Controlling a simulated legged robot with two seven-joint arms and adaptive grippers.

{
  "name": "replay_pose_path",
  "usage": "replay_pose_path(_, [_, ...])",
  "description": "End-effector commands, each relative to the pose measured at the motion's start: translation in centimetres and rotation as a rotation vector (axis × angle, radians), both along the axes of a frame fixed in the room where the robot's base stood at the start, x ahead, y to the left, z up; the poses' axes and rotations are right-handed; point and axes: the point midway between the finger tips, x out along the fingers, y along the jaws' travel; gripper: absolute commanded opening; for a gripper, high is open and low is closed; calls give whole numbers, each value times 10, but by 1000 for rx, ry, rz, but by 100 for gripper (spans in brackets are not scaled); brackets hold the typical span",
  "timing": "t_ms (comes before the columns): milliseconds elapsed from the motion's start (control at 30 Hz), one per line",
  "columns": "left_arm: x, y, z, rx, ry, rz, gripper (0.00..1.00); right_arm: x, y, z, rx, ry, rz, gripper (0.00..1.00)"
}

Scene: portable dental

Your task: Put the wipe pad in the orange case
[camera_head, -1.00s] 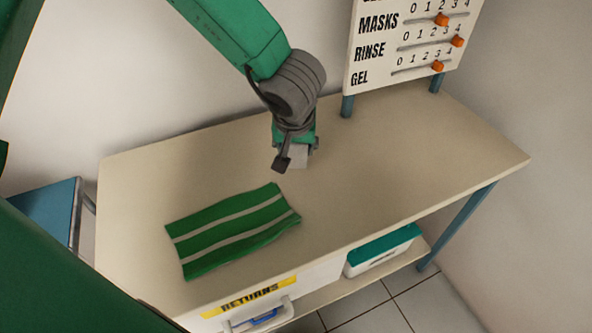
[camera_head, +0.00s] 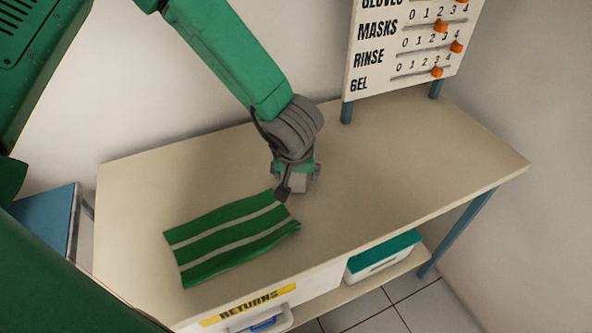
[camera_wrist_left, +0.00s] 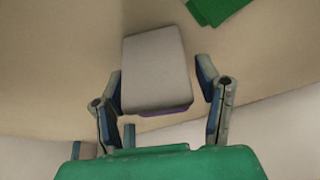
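A pale grey block with a purple lower edge, which looks like the wipe pad (camera_wrist_left: 155,72), lies between the fingers of my left gripper (camera_wrist_left: 160,90) in the left wrist view. The fingers are open on both sides of it, the left one very close to its side and a small gap showing at the right one. In the head view my left gripper (camera_head: 299,186) is low over the table, behind the striped cloth, and mostly hides the block. No orange case shows in either view. My right gripper is not in view.
A green cloth with pale stripes (camera_head: 230,238) lies on the beige table (camera_head: 400,160). A sign board with orange sliders (camera_head: 400,45) stands at the back. A "RETURNS" drawer (camera_head: 250,310) is at the front. A teal-lidded box (camera_head: 383,255) sits on the lower shelf. The table's right side is clear.

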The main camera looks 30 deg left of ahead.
Motion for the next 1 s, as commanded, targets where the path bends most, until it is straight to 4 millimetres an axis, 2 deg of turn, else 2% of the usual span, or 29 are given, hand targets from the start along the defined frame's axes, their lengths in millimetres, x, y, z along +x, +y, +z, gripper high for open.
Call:
replay_pose_path(333, [0,0,-1,0,0,1,58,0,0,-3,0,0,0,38])
replay_pose_path(500, [0,0,-4,-2,-2,1,58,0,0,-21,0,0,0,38])
replay_pose_path(700, [-18,-5,51,2,-5,-2,58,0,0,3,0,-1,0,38])
replay_pose_path(1000, [-41,-14,108,1,-2,0,58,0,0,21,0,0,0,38])
